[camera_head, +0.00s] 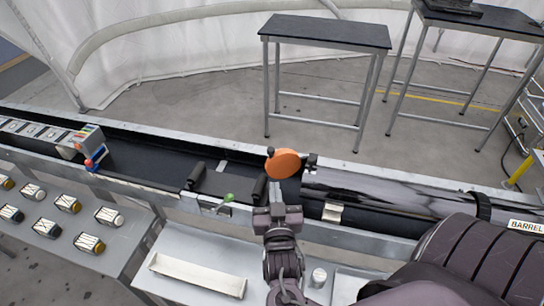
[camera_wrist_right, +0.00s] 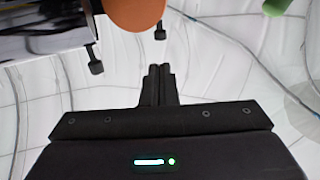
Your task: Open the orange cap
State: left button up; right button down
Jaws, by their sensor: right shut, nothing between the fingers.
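The orange cap (camera_head: 283,163) is a round disc at the left end of the long dark barrel (camera_head: 390,190), which lies along the trough. A small dark knob shows at the cap's upper left edge. My right gripper (camera_head: 275,192) is shut and empty, just below the cap in the head view. In the right wrist view my shut fingers (camera_wrist_right: 158,85) point toward the cap (camera_wrist_right: 135,12), with a visible gap between them. The cap is cut off by the top edge there. The left gripper is not in view.
Two dark-topped tables (camera_head: 325,32) stand behind, with open floor between.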

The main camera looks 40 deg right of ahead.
aim_at(272, 154)
jog(key=p+x, duration=0.3)
jog(key=x, duration=0.7)
jog(key=shift+w+d+f, duration=0.15)
jog(key=shift+w+d, duration=0.15)
jog(key=shift+w, duration=0.05)
